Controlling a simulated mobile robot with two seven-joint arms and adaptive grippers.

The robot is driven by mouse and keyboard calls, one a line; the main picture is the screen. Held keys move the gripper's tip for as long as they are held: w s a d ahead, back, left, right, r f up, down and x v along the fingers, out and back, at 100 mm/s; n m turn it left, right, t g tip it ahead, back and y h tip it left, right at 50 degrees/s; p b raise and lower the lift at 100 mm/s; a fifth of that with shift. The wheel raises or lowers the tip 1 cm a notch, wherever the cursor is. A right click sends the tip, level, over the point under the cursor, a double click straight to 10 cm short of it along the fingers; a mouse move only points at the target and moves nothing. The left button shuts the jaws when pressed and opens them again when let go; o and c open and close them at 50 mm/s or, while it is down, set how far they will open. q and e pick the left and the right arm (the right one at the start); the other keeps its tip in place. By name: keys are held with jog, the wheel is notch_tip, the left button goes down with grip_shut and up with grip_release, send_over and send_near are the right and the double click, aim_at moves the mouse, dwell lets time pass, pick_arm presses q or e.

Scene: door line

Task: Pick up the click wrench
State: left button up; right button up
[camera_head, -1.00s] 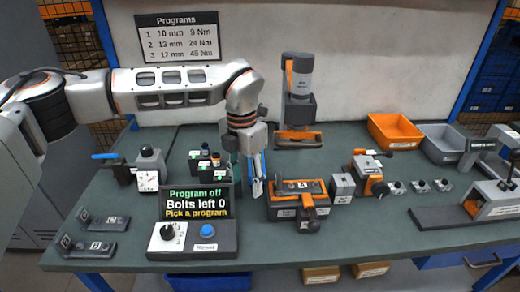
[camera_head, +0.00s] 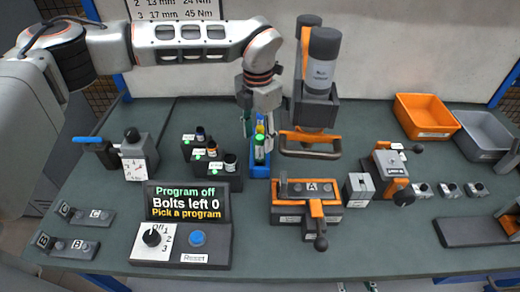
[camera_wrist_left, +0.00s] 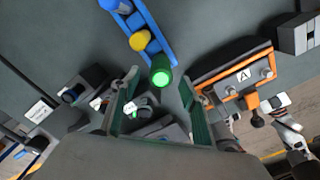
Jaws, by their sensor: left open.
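My left gripper (camera_head: 260,132) is open above the blue rack (camera_head: 260,171) at the middle of the bench. The rack holds upright pieces with green, yellow and blue tops. In the left wrist view, the green-topped piece (camera_wrist_left: 161,70) stands just ahead of the gap between the open green-padded fingers (camera_wrist_left: 158,105). Nothing is held. Which thing is the click wrench I cannot tell for sure; a blue-handled tool (camera_head: 88,139) sits at the dial unit (camera_head: 135,158) on the left. My right gripper is not in view.
The control box (camera_head: 182,240) with its screen is in front. The orange clamp fixture A (camera_head: 306,190) and an upright grey tool (camera_head: 318,75) stand close right of the rack. An orange bin (camera_head: 425,115) and a grey bin (camera_head: 484,133) are at back right. Small black holders (camera_head: 212,160) lie left.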

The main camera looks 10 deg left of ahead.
aim_at(260, 146)
pick_arm(q)
jog(key=shift+w+d+f, duration=0.1)
jog(key=shift+w+f, duration=0.05)
jog(key=shift+f, duration=1)
jog(key=shift+w+d+f, duration=0.1)
jog(key=shift+f, duration=1.05)
jog(key=c, duration=1.2)
jog(key=shift+r, duration=0.1)
jog(key=shift+r, duration=0.1)
jog(key=shift+r, duration=9.85)
